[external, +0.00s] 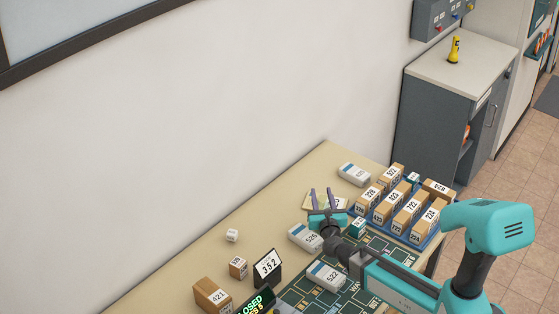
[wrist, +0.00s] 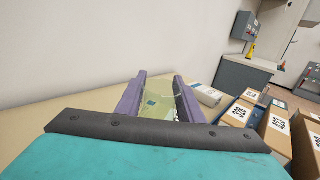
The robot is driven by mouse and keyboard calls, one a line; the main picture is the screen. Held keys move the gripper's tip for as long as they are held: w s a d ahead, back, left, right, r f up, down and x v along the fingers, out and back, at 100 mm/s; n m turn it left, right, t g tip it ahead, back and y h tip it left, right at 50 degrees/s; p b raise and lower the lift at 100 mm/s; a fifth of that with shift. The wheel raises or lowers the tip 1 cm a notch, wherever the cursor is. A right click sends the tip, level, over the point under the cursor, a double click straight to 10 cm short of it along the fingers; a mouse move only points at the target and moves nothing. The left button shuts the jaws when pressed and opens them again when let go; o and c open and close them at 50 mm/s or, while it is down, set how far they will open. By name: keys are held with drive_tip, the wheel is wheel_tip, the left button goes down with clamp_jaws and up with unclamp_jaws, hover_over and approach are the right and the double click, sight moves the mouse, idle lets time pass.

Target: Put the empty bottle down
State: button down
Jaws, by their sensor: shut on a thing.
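My gripper (external: 322,198) is over the far part of the table, with its two fingers pointing away from the arm. It also shows in the wrist view (wrist: 159,88), where its purple fingers are shut on a see-through, pale yellow-green thing, which looks like the empty bottle (wrist: 160,98). The bottle's outline is faint, and its lower part is hidden behind my gripper body. In the external view the bottle is too faint to make out clearly. I cannot tell whether it touches the table (external: 200,262).
A blue tray (external: 436,241) of numbered brown boxes stands right of my gripper. Pale numbered packages (external: 354,174) lie behind and in front of it. A display stand (external: 268,268) and small boxes are at the near left. The table along the wall is mostly clear.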

sight(324, 202)
drive_tip(key=shift+f+b, duration=0.25)
drive_tip(key=shift+b, duration=0.05)
drive_tip(key=c, duration=1.2)
unclamp_jaws()
drive_tip(key=shift+p, duration=0.3)
drive_tip(key=shift+s+b, duration=0.5)
drive_tip(key=shift+s, duration=0.9)
drive_tip(key=shift+s+r+p, duration=0.2)
drive_tip(key=shift+s+p, duration=0.05)
drive_tip(key=shift+p, duration=0.3)
drive_tip(key=shift+s+p, duration=0.85)
drive_tip(key=shift+s, duration=0.15)
wheel_tip(324, 202, up, 2)
drive_tip(key=shift+w+p, duration=0.15)
drive_tip(key=shift+p, duration=0.75)
drive_tip(key=shift+r+p, duration=2.35)
drive_tip(key=shift+o, duration=0.4)
